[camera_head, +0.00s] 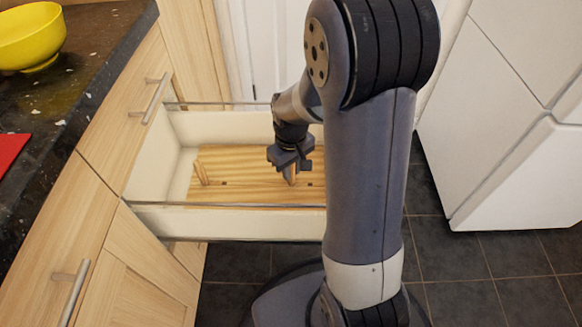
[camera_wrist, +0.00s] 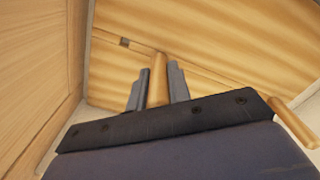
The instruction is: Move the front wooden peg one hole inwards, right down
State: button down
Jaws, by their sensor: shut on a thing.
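My gripper (camera_head: 291,163) is shut on an upright wooden peg (camera_head: 291,177) over the wooden board in the open drawer. The held peg also shows between the two dark fingers in the wrist view (camera_wrist: 157,82). Its lower end is close to the board; I cannot tell whether it is in a hole or just above. A second wooden peg (camera_head: 201,173) stands slightly tilted at the left of the board, and a peg also shows at the right edge of the wrist view (camera_wrist: 295,123). A dark hole (camera_head: 308,185) shows just right of the held peg, and another (camera_head: 223,184) near the left peg.
The wooden board (camera_head: 245,165) covers the drawer floor. The drawer's near wall (camera_head: 175,221) and thin metal rails run along its sides. My arm hides the drawer's right end. A dark counter with a yellow bowl (camera_head: 32,36) is at left; a white appliance (camera_head: 500,130) stands at right.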

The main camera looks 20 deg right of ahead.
jog(key=shift+f+b, duration=0.3)
jog(key=shift+f, duration=0.15)
jog(key=c, duration=1.2)
grip_release()
jog(key=shift+c, duration=0.2)
notch_tip(320, 180, up, 11)
jog(key=p, duration=0.4)
jog(key=shift+f, duration=0.1)
notch_tip(320, 180, down, 11)
jog(key=b, duration=0.4)
jog(key=shift+r+p, duration=0.3)
jog(key=shift+r, duration=0.15)
jog(key=shift+f, duration=0.1)
